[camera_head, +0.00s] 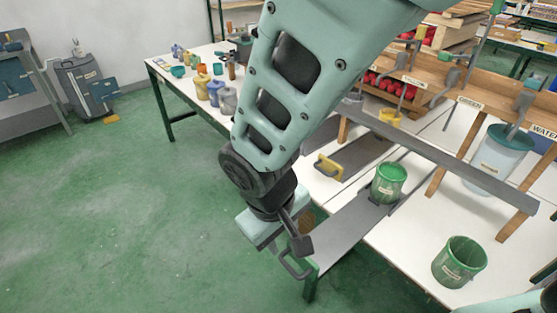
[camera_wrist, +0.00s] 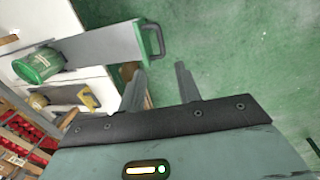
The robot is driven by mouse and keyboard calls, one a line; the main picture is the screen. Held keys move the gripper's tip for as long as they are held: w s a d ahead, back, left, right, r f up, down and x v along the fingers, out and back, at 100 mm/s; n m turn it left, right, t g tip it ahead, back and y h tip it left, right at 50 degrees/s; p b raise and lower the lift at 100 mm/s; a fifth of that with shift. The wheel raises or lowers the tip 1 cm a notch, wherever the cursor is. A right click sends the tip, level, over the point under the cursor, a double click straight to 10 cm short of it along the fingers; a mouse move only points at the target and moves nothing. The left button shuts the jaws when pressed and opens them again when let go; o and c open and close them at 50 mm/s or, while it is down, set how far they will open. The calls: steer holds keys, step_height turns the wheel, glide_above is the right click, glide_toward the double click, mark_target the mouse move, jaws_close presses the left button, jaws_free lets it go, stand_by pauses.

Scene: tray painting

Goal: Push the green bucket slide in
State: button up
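The green bucket slide (camera_head: 345,232) is a grey board that sticks out past the front edge of the white table, with a dark looped handle at its outer end. A green bucket (camera_head: 388,184) stands upright on its inner part.
A slide with a yellow handle (camera_head: 328,168) lies beside it. Another green bucket (camera_head: 459,262) stands on the table at right. A wooden rack (camera_head: 450,85) with labelled taps spans the table, with a pale blue bucket (camera_head: 500,160) under it.

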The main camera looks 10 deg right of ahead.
mark_target(290, 269)
steer(key=f, duration=0.4)
steer(key=w+d+f, duration=0.1)
steer(key=f, duration=0.4)
steer(key=d+f, duration=0.1)
steer(key=f, duration=0.4)
steer(key=shift+w+f, duration=0.15)
steer(key=shift+w, duration=0.05)
steer(key=shift+c, duration=0.2)
jaws_close()
